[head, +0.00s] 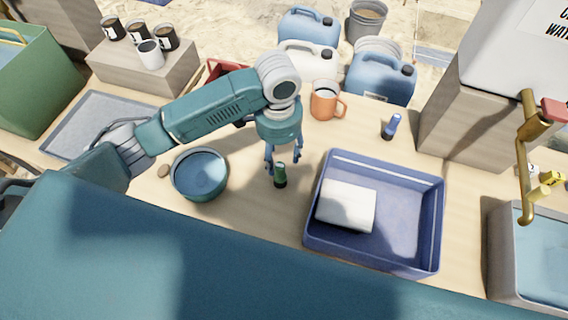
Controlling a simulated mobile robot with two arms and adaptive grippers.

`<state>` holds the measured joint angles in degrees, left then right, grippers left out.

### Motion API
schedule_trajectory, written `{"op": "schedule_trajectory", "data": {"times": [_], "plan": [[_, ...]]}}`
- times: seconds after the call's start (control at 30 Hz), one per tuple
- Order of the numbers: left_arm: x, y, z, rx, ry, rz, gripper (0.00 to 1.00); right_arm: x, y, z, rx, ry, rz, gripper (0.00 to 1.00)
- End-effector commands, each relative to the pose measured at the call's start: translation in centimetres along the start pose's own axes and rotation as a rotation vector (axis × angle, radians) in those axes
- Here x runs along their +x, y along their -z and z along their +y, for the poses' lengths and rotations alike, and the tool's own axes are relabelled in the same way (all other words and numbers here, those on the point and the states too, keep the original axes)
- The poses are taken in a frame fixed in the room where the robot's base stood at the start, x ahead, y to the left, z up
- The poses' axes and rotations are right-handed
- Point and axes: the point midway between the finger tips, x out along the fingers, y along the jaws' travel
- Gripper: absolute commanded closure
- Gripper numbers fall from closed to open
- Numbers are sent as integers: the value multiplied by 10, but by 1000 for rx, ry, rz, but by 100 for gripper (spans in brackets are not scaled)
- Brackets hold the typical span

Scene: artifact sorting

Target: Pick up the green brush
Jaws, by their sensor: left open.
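The green brush (280,176) stands upright on the wooden table, with a green upper part and a dark base. It is between a teal bowl and a blue tray. My left gripper (271,164) points down from above, with its fingers open near the top of the brush. One finger shows just left of the brush; whether the fingers touch it I cannot tell. My right gripper is not in view.
A teal bowl of water (200,190) is to the left. A blue tray (428,262) with a folded white cloth (346,205) is to the right. An orange mug (325,102) and a blue brush (391,126) stand behind. A sink with a brass tap (526,150) is far right.

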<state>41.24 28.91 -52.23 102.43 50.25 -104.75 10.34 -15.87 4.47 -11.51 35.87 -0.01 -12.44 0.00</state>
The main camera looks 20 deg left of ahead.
Motion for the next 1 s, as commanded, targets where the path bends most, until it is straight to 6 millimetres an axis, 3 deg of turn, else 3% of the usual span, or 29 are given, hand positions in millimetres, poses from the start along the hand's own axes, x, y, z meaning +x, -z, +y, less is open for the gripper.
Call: {"op": "schedule_trajectory", "data": {"times": [0.2, 0.37, 0.73, 1.0], "plan": [[36, -1, 1, -1, -3, -5, 48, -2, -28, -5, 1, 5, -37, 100], [49, 0, 1, 1, 0, -2, 48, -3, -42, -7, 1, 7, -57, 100], [96, 0, 6, 1, -1, -3, 48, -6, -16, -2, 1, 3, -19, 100], [101, 0, 5, 2, 1, -1, 48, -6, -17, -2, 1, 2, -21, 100]]}}
